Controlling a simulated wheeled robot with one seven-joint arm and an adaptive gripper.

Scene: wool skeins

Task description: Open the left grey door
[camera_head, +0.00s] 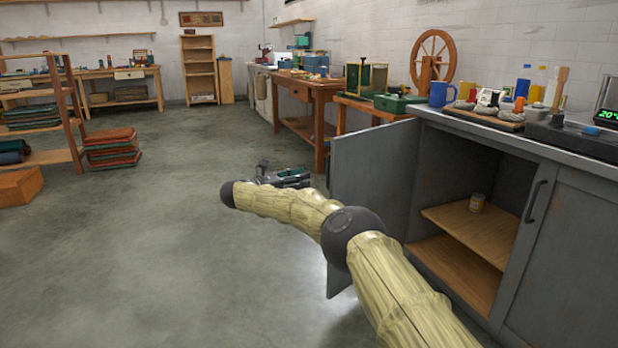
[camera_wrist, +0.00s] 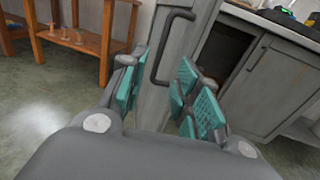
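The left grey door (camera_head: 370,185) of the grey cabinet stands swung wide open to the left, showing the inside. My gripper (camera_head: 292,178) is at the outer side of this door, partly hidden behind its edge in the head view. In the wrist view, my gripper (camera_wrist: 160,90) is open, with teal pads on both fingers. The left door (camera_wrist: 178,65) and its dark bar handle (camera_wrist: 160,62) show ahead, between the two fingers. I see no finger closed on the handle; whether one touches it I cannot tell.
The right grey door (camera_head: 575,255) is shut. The counter above holds a blue mug (camera_head: 441,94) and several other items. A wooden table (camera_head: 318,95) stands beyond.

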